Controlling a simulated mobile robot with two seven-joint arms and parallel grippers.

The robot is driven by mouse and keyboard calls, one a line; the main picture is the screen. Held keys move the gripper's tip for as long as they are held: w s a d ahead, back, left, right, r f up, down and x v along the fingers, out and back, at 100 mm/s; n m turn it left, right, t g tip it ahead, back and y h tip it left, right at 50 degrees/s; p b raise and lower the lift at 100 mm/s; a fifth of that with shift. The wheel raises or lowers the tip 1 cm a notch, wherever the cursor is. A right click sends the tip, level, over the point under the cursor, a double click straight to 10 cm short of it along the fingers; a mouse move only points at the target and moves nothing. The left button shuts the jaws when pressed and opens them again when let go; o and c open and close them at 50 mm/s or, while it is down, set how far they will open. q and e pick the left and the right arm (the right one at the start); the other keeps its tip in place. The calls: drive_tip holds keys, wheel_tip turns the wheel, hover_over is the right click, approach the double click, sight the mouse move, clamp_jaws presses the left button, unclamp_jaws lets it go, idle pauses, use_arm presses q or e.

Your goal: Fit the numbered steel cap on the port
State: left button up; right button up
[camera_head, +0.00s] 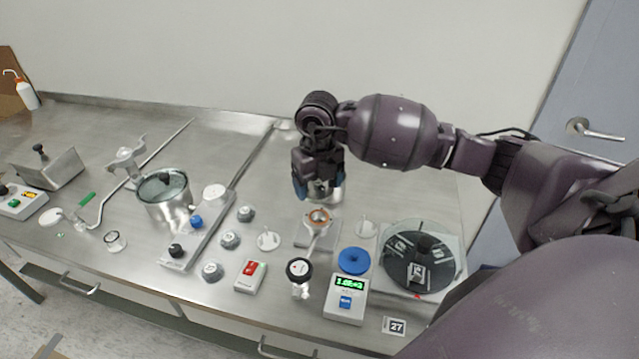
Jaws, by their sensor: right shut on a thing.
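My right gripper (317,188) hangs over the bench with its blue-tipped fingers pointing down. It is shut on a steel piece (327,194), mostly hidden by the fingers; no number on it can be read. Just below it in the picture is the port (319,216), a round fitting with a copper-coloured ring on a flat steel block. The held piece looks above and behind the port, apart from it. Three grey caps with pale tops stand in a row to the left: a rear one (245,213), a middle one (230,240) and a front one (212,271).
A dark disc (421,262) is at right. The bench behind is clear.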

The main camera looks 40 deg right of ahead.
drive_tip(key=shift+f, duration=0.35)
drive_tip(key=shift+f+b, duration=1.35)
drive_tip(key=shift+f, duration=0.55)
drive_tip(key=shift+f+b, duration=0.4)
drive_tip(key=shift+f, duration=0.3)
use_arm(q)
drive_tip(key=f, duration=0.2)
drive_tip(key=s+f, duration=0.1)
drive_tip(key=f, duration=0.1)
drive_tip(key=shift+f, duration=0.2)
use_arm(e)
drive_tip(key=shift+f, duration=0.1)
use_arm(q)
drive_tip(key=shift+w+r, duration=0.15)
drive_tip(key=shift+s, duration=0.3)
drive_tip(key=shift+w, duration=0.3)
drive_tip(key=shift+s+f, duration=0.35)
drive_tip(key=shift+f, duration=0.1)
use_arm(e)
drive_tip(key=shift+f, duration=0.55)
